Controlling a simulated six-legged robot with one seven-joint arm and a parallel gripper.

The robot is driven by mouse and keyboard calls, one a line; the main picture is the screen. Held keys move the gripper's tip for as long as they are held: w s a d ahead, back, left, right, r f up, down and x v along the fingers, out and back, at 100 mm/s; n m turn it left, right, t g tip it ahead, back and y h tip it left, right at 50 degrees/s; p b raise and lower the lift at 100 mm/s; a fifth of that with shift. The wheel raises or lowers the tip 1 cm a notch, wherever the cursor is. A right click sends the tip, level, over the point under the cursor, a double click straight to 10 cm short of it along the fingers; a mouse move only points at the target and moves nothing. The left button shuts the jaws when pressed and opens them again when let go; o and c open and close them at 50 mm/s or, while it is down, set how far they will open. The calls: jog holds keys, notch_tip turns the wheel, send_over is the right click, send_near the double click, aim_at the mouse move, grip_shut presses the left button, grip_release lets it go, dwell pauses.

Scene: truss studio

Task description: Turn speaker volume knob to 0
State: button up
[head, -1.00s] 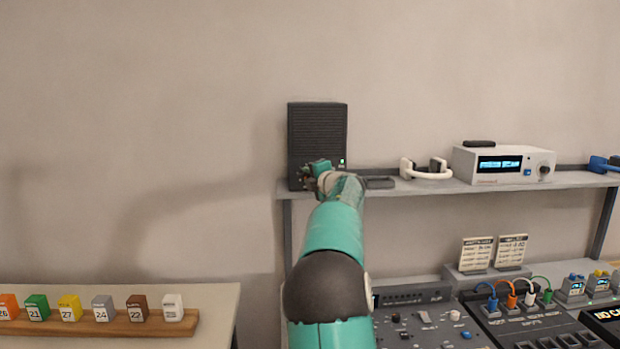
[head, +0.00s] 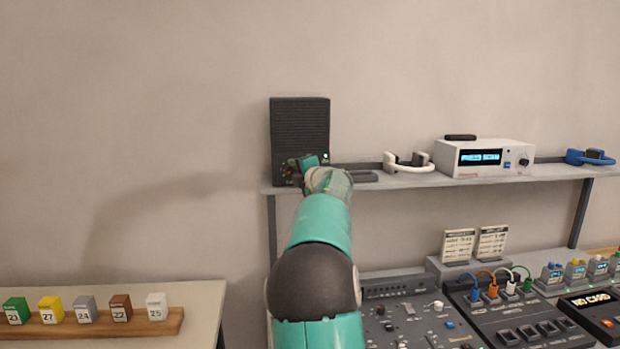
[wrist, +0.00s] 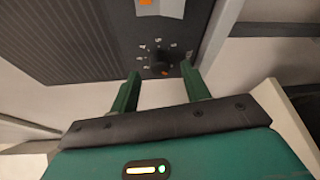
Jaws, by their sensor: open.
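The dark speaker (head: 300,128) stands upright at the left end of the shelf, with a small light on its lower right front. In the wrist view, the speaker (wrist: 85,40) shows its ribbed grille and a dark round volume knob (wrist: 160,68) with small pale marks around it. My gripper (wrist: 161,78) is open, its two green fingers pointing at the knob, one on each side of it in the picture. I cannot tell whether they touch it. In the head view, my gripper (head: 302,165) is at the speaker's lower front, and my arm hides the knob.
The shelf (head: 420,178) also holds white headphones (head: 408,162), a white display unit (head: 486,158) and blue headphones (head: 590,157). A mixing console (head: 410,320) is below. A wooden rack (head: 70,328) of numbered blocks sits on the left table.

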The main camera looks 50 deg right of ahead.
jog(key=f+v, duration=0.1)
jog(key=v, duration=1)
jog(key=shift+s+a+r, duration=0.2)
jog(key=shift+s+r, duration=0.25)
jog(key=shift+r, duration=0.05)
